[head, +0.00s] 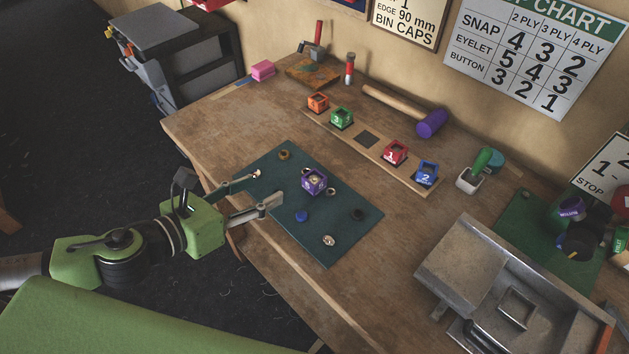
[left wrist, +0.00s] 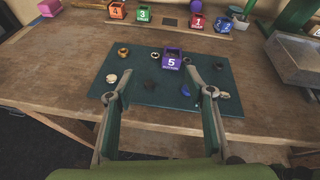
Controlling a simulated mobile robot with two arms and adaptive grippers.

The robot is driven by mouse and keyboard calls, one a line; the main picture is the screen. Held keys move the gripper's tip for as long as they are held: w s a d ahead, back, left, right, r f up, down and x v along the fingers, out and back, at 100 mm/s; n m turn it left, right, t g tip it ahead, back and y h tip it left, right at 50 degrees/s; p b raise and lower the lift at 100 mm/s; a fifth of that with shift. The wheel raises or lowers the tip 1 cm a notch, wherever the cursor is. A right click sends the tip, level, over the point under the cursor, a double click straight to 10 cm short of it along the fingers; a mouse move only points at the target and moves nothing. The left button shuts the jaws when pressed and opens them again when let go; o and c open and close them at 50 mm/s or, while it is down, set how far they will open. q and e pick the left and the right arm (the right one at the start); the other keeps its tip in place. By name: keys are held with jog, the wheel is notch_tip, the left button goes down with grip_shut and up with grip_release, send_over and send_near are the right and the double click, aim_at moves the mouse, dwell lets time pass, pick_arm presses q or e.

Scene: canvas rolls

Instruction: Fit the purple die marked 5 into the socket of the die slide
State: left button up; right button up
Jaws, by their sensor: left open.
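The purple die marked 5 (head: 313,181) sits upright on the dark green mat (head: 345,230); its 5 faces me in the left wrist view (left wrist: 172,62). My left gripper (head: 267,188) is open and empty at the mat's near left edge, fingers pointing at the die and apart from it. In the left wrist view the die shows beyond the open fingertips (left wrist: 160,94). A grey metal tray (head: 463,262) at the lower right has a raised square frame (head: 516,308) that looks like the socket of the die slide; it looks empty. My right gripper is not in view.
Round fittings and a blue cap (head: 301,216) lie around the die on the mat. Behind, a wooden strip (head: 380,152) holds orange, green, red and blue dice and one empty dark square (head: 366,139).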

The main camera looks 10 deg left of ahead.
aim_at(319, 176)
pick_arm(q)
jog(key=m, duration=0.2)
jog(key=shift+s+d+m+g+h, duration=0.3)
jog(key=shift+s+d+m+h, duration=0.05)
jog(key=shift+m+h, duration=0.05)
jog(key=shift+w+d+f, duration=0.1)
jog(key=shift+w+f, duration=0.05)
jog(key=shift+w, duration=0.2)
jog(key=shift+p+x, duration=0.45)
jog(key=shift+x, duration=0.45)
jog(key=p+x, duration=0.1)
jog(key=x, duration=0.4)
jog(key=shift+s+d+p, duration=0.15)
jog(key=shift+p, duration=0.25)
jog(key=shift+w+d+f, duration=0.2)
jog(key=shift+w+d, duration=0.1)
jog(key=shift+w, duration=0.05)
jog(key=shift+w+d+p, duration=0.4)
jog(key=shift+p, duration=0.05)
jog(key=p+x, duration=0.1)
jog(key=x, duration=0.2)
jog(key=shift+d+f, duration=0.15)
jog(key=shift+d, duration=0.05)
jog(key=shift+w+d+f, duration=0.25)
jog(key=shift+w+d, duration=0.05)
grip_shut()
